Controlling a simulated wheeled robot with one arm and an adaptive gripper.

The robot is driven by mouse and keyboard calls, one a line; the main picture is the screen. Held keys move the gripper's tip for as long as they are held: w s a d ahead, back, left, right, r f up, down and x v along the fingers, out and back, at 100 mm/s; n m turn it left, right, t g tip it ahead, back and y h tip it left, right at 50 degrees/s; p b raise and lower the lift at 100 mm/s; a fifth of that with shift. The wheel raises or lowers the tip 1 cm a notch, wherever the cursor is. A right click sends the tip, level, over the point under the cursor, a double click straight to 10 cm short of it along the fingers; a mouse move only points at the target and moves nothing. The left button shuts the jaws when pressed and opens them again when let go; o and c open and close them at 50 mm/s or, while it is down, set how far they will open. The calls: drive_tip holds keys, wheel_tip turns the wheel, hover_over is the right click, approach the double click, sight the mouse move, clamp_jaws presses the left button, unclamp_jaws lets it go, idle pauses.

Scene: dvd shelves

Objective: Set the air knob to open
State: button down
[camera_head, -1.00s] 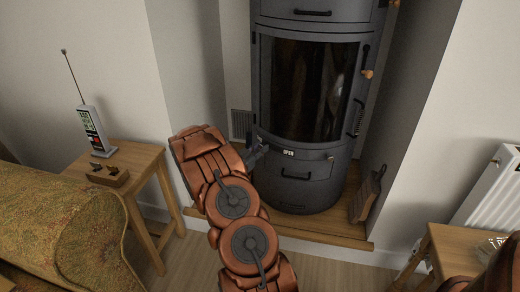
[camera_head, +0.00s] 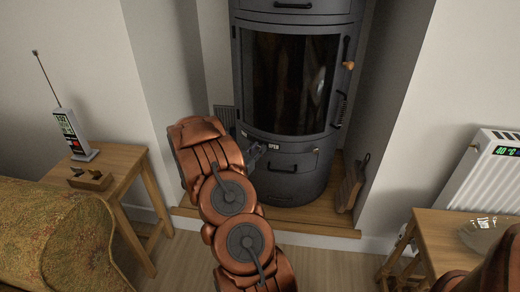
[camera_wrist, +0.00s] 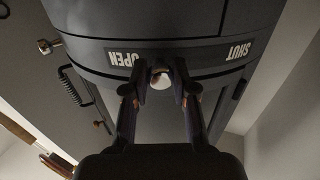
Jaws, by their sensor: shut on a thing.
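The dark grey stove (camera_head: 288,90) stands in the alcove. Its air knob (camera_wrist: 161,80) is a small pale round knob on the band below the glass door, seen upside down in the wrist view. My gripper (camera_wrist: 160,88) is shut on the knob, a finger on each side. The knob sits next to the OPEN label (camera_wrist: 124,58), with the SHUT label (camera_wrist: 238,51) farther to the right in that view. In the head view my gripper (camera_head: 257,152) reaches the stove's left front, just left of the OPEN label (camera_head: 273,147). The knob is hidden there.
A side table (camera_head: 125,160) with a handheld meter (camera_head: 74,136) stands left of my arm, behind a patterned armchair (camera_head: 50,235). A wooden-handled brush or board (camera_head: 350,185) leans right of the stove. A radiator (camera_head: 485,185) and another table (camera_head: 445,235) are at right.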

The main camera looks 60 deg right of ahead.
drive_tip(key=shift+s+d, duration=0.1)
drive_tip(key=shift+s, duration=0.25)
drive_tip(key=c, duration=0.9)
unclamp_jaws()
drive_tip(key=shift+w, duration=0.1)
drive_tip(key=shift+a, duration=0.55)
drive_tip(key=a, duration=1.1)
drive_tip(key=shift+s, duration=0.25)
